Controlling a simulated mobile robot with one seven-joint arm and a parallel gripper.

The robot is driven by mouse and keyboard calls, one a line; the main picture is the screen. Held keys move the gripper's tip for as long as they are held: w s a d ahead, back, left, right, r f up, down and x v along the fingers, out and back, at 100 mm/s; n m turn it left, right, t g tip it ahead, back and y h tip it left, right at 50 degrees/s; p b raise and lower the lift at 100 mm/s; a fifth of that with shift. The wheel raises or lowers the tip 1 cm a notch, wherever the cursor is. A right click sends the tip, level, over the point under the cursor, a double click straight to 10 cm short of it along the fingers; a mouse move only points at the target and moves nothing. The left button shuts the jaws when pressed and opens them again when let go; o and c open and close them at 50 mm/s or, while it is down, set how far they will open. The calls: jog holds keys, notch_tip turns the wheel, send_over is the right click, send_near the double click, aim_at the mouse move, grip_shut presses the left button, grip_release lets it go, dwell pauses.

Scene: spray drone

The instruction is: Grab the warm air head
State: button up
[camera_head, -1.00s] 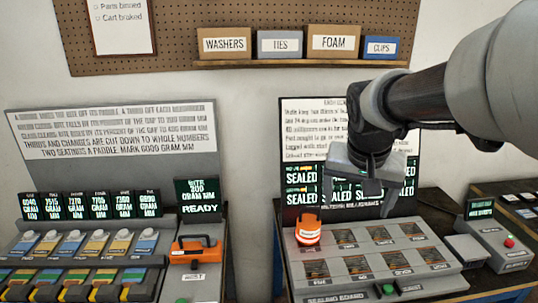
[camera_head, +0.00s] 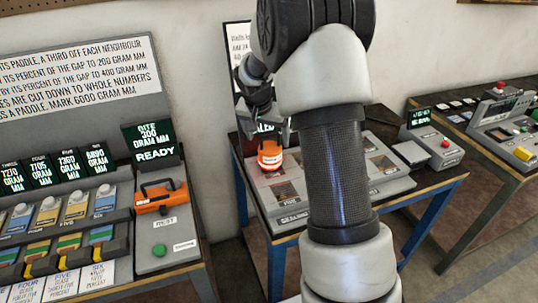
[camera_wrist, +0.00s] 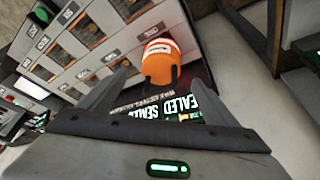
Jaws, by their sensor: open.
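In the wrist view the orange head (camera_wrist: 159,62) shows between and beyond my fingertips, with a dark part towards me. My gripper (camera_head: 265,124) is open and empty, just above and behind the head, and partly hidden by my own arm. The wrist view shows its two fingers (camera_wrist: 160,82) spread either side of the head; I cannot tell whether they touch it.
A second orange tool with a black handle (camera_head: 161,197) lies on the left bench's rest, beside a green button (camera_head: 159,250). A sealed-status screen stands behind the board, mostly hidden.

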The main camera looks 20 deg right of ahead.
aim_at(270, 148)
jog(key=p+x, duration=0.1)
jog(key=x, duration=0.8)
jog(key=shift+w+f, duration=0.1)
jog(key=shift+f, duration=0.1)
jog(key=c, duration=1.4)
jog(key=shift+r, duration=0.15)
jog(key=shift+c, duration=1.4)
